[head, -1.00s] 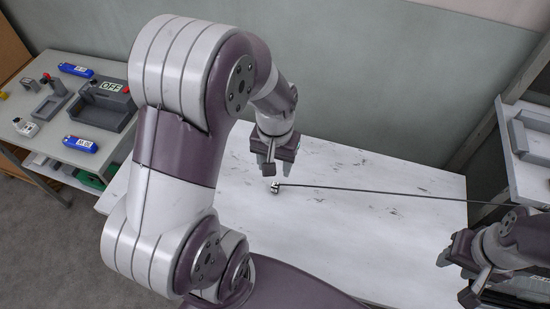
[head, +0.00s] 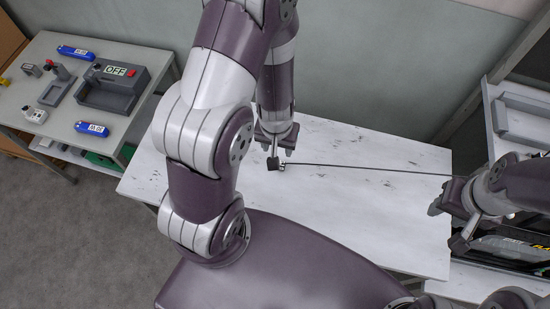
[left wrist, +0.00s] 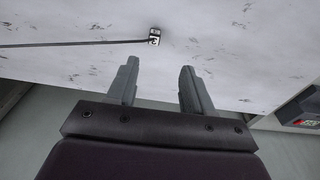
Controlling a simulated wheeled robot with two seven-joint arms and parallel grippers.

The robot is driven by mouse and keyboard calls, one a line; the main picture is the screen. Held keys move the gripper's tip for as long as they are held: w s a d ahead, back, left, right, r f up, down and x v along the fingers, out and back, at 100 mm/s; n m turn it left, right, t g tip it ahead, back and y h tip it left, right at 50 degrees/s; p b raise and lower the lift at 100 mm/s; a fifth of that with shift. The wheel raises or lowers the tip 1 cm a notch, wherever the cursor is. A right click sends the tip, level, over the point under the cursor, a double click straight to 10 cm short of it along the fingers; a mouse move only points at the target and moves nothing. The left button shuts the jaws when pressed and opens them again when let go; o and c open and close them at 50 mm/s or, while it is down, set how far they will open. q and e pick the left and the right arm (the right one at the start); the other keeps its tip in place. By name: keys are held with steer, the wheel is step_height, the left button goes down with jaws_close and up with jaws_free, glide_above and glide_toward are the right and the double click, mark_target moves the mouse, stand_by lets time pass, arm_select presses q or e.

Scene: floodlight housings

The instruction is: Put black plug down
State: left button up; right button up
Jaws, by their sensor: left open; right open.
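The black plug (head: 283,168) is a small dark piece with a pale marked face, lying on the white table (head: 350,215) at the end of a thin dark cable (head: 365,168). In the left wrist view the plug (left wrist: 154,36) lies just beyond my fingertips, apart from them. My left gripper (head: 277,148) is open and empty above the table by the plug; its spread fingers show in the left wrist view (left wrist: 159,66). My right gripper (head: 442,197) is open at the table's right edge, near where the cable runs out of sight.
A grey side table (head: 50,100) at left holds a grey box marked OFF (head: 113,88), blue labelled blocks (head: 92,129) and small fixtures. A shelf with a grey tray (head: 520,122) stands at right. The white table is mostly clear.

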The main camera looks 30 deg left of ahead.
arm_select(q)
steer(key=b, duration=0.2)
glide_above(282, 164)
step_height(282, 164, down, 5)
steer(key=shift+s+d+f+b, duration=0.2)
steer(key=shift+d+f+b, duration=0.05)
steer(key=shift+d+b, duration=0.15)
steer(key=f+b, duration=0.1)
steer(key=f, duration=0.1)
steer(key=a+f+b, duration=0.1)
steer(key=f+b, duration=0.1)
steer(key=shift+w+a+f, duration=0.1)
steer(key=shift+f, duration=0.15)
steer(key=shift+f+b, duration=0.3)
steer(key=shift+w+d, duration=0.15)
steer(key=shift+d, duration=0.1)
jaws_close()
arm_select(e)
step_height(282, 164, down, 8)
steer(key=d, duration=0.1)
steer(key=shift+f, duration=0.2)
